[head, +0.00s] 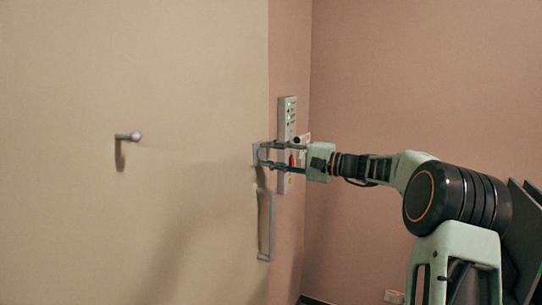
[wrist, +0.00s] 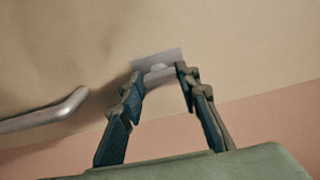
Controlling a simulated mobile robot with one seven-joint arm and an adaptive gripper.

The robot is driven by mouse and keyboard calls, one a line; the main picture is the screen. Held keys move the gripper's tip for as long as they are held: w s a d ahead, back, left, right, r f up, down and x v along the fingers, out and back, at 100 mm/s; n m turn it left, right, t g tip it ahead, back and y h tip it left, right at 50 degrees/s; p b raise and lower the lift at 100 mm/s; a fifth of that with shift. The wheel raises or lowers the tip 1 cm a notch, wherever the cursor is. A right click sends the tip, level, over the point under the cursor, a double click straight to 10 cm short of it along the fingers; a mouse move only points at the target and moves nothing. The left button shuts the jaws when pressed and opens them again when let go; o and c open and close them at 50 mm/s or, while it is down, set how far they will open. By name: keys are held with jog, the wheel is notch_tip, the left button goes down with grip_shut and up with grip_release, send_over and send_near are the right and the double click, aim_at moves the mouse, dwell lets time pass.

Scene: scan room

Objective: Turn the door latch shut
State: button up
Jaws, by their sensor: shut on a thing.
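The door latch is a small grey piece on a plate (head: 255,154) near the right edge of the beige door (head: 190,60). In the wrist view the latch plate (wrist: 158,56) lies on the door surface just beyond my fingertips. My gripper (head: 264,155) reaches in from the right, its two fingers one above the other in the head view. In the wrist view the fingers (wrist: 159,76) stand on either side of the latch knob, shut on it. The fingertips partly hide the knob, and its exact turn angle is hard to tell.
A vertical grey pull handle (head: 265,225) is just below the latch; it also shows in the wrist view (wrist: 45,113). A coat-hook-like grey knob (head: 128,136) sticks out of the door. A panel with green lights (head: 288,115) is on the pink wall behind my gripper.

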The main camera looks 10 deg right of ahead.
jog(key=o, duration=1.2)
jog(key=shift+c, duration=0.2)
jog(key=shift+d, duration=0.1)
jog(key=v, duration=1.2)
